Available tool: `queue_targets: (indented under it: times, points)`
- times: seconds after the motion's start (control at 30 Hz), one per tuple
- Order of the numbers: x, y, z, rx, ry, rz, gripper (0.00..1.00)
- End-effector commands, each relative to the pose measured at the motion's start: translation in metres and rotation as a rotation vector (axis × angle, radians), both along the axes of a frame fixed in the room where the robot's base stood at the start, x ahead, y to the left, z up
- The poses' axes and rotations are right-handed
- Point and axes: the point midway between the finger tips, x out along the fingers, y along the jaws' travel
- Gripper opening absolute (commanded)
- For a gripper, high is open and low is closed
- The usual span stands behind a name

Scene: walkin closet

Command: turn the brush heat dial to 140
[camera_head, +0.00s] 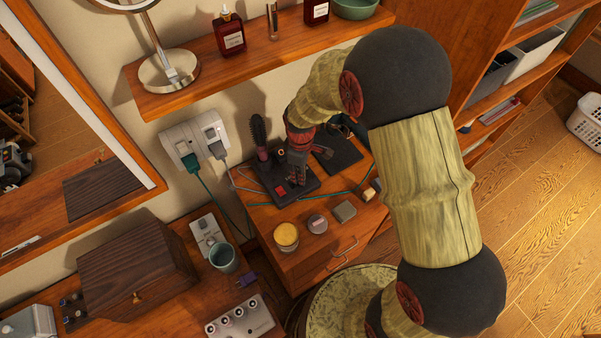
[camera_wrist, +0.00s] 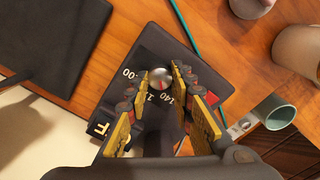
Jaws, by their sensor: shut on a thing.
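The dark brush base (camera_head: 307,185) sits on the small wooden cabinet, with an upright brush (camera_head: 259,133) at its back left. In the wrist view, the round grey heat dial (camera_wrist: 160,76) stands on the dark base (camera_wrist: 158,38). A reddish mark shows near its lower side, on the side of the printed 140 (camera_wrist: 176,101); its exact reading is unclear. A 100 is printed to the left, and a number between them is partly hidden by a finger. My gripper (camera_wrist: 160,74) is shut on the dial, with yellow-padded fingers on either side. In the head view, my gripper (camera_head: 298,168) hides the dial.
A dark pad (camera_head: 338,150) lies behind right. Teal cable runs nearby. A green mug (camera_head: 223,257) stands at lower left; a shelf (camera_head: 260,62) hangs above.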

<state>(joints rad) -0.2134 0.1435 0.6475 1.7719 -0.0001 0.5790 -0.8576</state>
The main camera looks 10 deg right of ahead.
Motion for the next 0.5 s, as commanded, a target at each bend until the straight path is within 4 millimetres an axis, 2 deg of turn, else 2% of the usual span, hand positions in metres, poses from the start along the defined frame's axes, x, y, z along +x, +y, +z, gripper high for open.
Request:
queue_targets:
  times: [0.17, 0.2, 0.5]
  points:
    - [0.0009, 0.0002, 0.0006, 0.001, -0.003, -0.001, 0.0]
    - [0.0009, 0.0002, 0.0006, 0.001, -0.003, -0.001, 0.25]
    - [0.0003, 0.0002, 0.0003, 0.0, -0.001, -0.002, 0.42]
